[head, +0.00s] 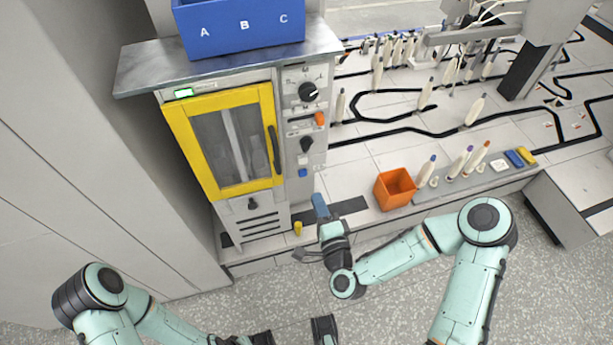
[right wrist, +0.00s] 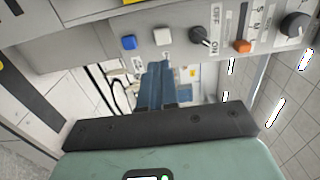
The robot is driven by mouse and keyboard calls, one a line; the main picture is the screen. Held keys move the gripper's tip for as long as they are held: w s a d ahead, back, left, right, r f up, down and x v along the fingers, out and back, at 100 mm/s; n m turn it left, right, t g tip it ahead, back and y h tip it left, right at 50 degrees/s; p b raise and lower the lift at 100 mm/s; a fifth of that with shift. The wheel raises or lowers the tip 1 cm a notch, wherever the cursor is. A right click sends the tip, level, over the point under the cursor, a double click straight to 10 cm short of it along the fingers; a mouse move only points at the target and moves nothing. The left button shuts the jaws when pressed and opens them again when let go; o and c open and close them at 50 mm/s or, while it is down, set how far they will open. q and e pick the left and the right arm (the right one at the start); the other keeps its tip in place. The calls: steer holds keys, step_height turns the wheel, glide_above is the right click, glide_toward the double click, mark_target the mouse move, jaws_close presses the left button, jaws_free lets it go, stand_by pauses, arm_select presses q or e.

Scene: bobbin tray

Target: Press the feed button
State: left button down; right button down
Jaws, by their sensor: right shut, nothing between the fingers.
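The machine's control panel has a small blue button (head: 303,173) and a pale button (head: 303,159) just above it. The right wrist view also shows the blue button (right wrist: 129,42) and the pale button (right wrist: 162,36). No readable label tells which is the feed button. My right gripper (head: 320,205) has blue fingers and is below and to the right of the buttons in the head view. Its fingers (right wrist: 156,84) are shut and empty, and appear apart from the panel.
The panel also has a black knob (head: 306,144), an orange switch (head: 319,118) and a dial (head: 308,92). A yellow-framed door (head: 265,140) is left of them. A yellow cylinder (head: 298,228) and an orange bin (head: 382,193) stand on either side of my right gripper.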

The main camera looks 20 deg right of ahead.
mark_target(303, 162)
steer(key=w, duration=1)
steer(key=shift+w+a+r, duration=0.2)
steer(key=shift+w, duration=0.1)
